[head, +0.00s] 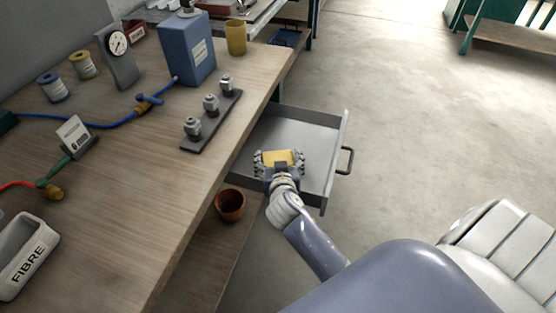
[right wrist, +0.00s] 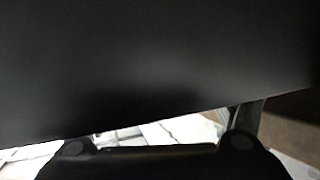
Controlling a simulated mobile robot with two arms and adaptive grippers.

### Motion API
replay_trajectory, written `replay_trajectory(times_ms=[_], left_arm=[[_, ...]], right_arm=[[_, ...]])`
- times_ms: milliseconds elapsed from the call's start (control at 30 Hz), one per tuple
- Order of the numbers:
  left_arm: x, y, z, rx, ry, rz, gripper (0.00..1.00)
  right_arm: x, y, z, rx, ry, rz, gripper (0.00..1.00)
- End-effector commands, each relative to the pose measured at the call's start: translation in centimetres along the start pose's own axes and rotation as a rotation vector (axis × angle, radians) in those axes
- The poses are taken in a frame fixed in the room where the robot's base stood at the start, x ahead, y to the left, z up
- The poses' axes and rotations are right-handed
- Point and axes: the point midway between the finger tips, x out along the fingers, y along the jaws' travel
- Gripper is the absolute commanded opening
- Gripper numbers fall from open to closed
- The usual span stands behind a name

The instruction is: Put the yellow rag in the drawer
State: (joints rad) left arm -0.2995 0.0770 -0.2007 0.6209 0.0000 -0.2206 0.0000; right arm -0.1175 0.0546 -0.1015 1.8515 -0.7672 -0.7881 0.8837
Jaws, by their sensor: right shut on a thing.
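The yellow rag (head: 278,157) shows between the fingers of my right gripper (head: 277,163), which is shut on it. The gripper is over the open grey drawer (head: 305,130) in the head view. I cannot tell whether the rag touches the drawer floor. The drawer is pulled out from under the workbench, with a dark handle (head: 346,160) on its front. In the right wrist view a large dark surface fills most of the picture, and the rag cannot be made out there. My left gripper is not in view.
The wooden workbench (head: 120,215) holds a blue canister (head: 187,50), a yellow cup (head: 236,37), a rack of metal fittings (head: 212,120), a gauge and hoses. A brown pot (head: 230,204) stands below, near the drawer. The floor (head: 420,130) to the right is clear.

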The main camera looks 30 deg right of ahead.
Motion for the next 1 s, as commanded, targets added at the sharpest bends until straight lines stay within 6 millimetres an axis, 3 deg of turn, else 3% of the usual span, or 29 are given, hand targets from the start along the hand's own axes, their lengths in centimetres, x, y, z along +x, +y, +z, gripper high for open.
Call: replay_trajectory(times_ms=[33, 67, 133, 467, 667, 1000], left_arm=[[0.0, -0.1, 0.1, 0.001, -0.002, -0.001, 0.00], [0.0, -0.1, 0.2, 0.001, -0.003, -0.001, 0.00], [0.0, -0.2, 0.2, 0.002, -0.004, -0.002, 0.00], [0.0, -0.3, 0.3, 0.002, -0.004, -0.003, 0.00], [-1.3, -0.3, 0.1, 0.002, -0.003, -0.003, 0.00], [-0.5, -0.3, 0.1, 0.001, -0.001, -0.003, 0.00]], right_arm=[[-0.1, 0.0, 0.8, -0.007, -0.015, 0.001, 0.58], [-0.1, 0.0, 0.9, -0.008, -0.017, 0.001, 0.86], [-0.1, 0.0, 1.0, -0.009, -0.019, 0.001, 1.00], [-0.2, -0.2, 1.3, -0.010, -0.026, -0.003, 1.00], [-0.7, -0.3, -0.1, -0.012, -0.025, -0.006, 1.00], [-7.3, -0.2, 0.0, -0.003, -0.023, -0.004, 1.00]])
